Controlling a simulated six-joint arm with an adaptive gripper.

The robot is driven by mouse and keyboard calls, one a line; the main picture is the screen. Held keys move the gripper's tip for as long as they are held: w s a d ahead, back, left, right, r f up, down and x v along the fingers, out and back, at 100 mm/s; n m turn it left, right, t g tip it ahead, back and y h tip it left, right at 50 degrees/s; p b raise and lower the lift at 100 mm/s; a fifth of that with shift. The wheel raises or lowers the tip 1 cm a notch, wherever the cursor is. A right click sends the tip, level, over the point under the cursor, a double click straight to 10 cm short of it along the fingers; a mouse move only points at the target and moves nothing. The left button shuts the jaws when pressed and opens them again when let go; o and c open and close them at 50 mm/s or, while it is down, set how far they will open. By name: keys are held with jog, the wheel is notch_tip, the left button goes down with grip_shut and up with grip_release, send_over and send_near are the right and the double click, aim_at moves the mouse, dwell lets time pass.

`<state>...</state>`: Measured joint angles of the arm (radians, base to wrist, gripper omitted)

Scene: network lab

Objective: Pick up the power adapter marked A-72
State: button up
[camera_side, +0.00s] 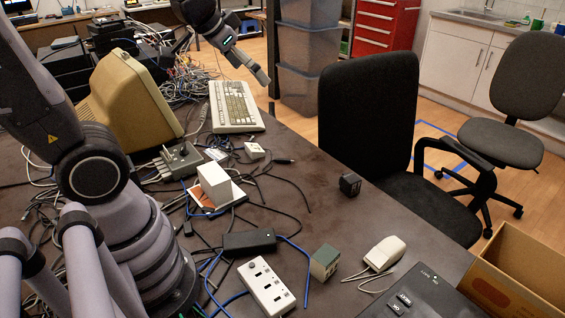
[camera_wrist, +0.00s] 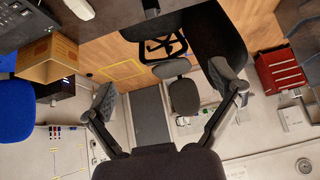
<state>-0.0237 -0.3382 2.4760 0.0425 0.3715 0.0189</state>
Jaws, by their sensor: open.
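Several adapter-like blocks lie on the dark table in the side view. They are a small black one (camera_side: 350,184) near the chair, a grey-green one (camera_side: 324,262) at the front, a white one (camera_side: 214,183) mid-table and a long black brick (camera_side: 249,241). No A-72 mark can be read on any of them. My gripper (camera_side: 222,62) is raised high above the table's far end, beyond the keyboard and away from all these blocks. In the wrist view my gripper (camera_wrist: 163,82) has its fingers spread wide with nothing between them.
A white power strip (camera_side: 266,286), a mouse (camera_side: 384,252) and tangled cables crowd the table's front and left. A keyboard (camera_side: 235,106) and a beige monitor (camera_side: 130,105) stand farther back. A black chair (camera_side: 368,115) is close to the right edge. Clear tabletop surrounds the small black block.

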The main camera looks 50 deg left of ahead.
jog(key=w+f+t, duration=0.1)
jog(key=w+f, duration=0.4)
jog(key=w, duration=0.3)
jog(key=t+h, duration=0.2)
jog(key=t, duration=0.3)
send_over(348, 177)
jog(key=s+a, duration=0.2)
jog(key=s, duration=1.1)
notch_tip(348, 177, down, 26)
jog(key=r, duration=0.1)
jog(key=shift+m, duration=0.4)
jog(key=x, duration=0.8)
jog(key=shift+w+d+f, duration=0.1)
jog(key=shift+f, duration=0.2)
jog(key=shift+x, duration=2.65)
jog(key=shift+d+r, duration=0.15)
jog(key=c, duration=1.3)
jog(key=shift+r, duration=0.1)
